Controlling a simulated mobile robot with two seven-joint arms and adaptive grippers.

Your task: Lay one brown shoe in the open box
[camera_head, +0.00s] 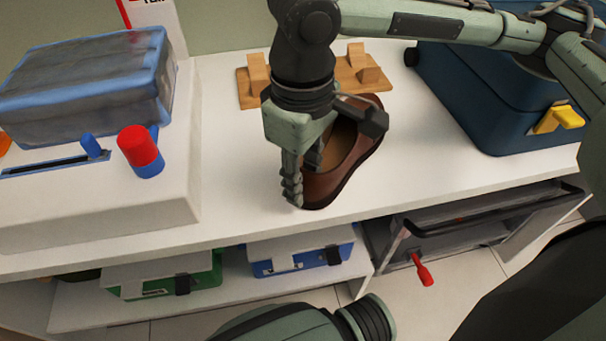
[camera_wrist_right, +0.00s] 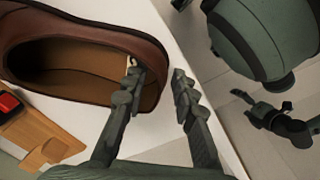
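A brown shoe (camera_head: 357,160) sits on the white shelf, its dark opening showing. My right gripper (camera_head: 303,186) hangs over its near-left part. In the right wrist view the shoe (camera_wrist_right: 100,35) is at the upper left. There the fingers of my right gripper (camera_wrist_right: 156,85) are apart, one over the shoe's opening and the other beyond its rim. Whether either finger touches the shoe I cannot tell. I cannot make out a clearly open box for the shoe.
A wooden rack (camera_head: 356,72) stands behind the shoe. A dark blue case (camera_head: 480,105) with a yellow latch is on the right. A white block (camera_head: 95,205) bears a blue-grey box (camera_head: 90,85) on the left. Below are blue (camera_head: 290,262) and green (camera_head: 150,285) cases and a grey container (camera_head: 460,218).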

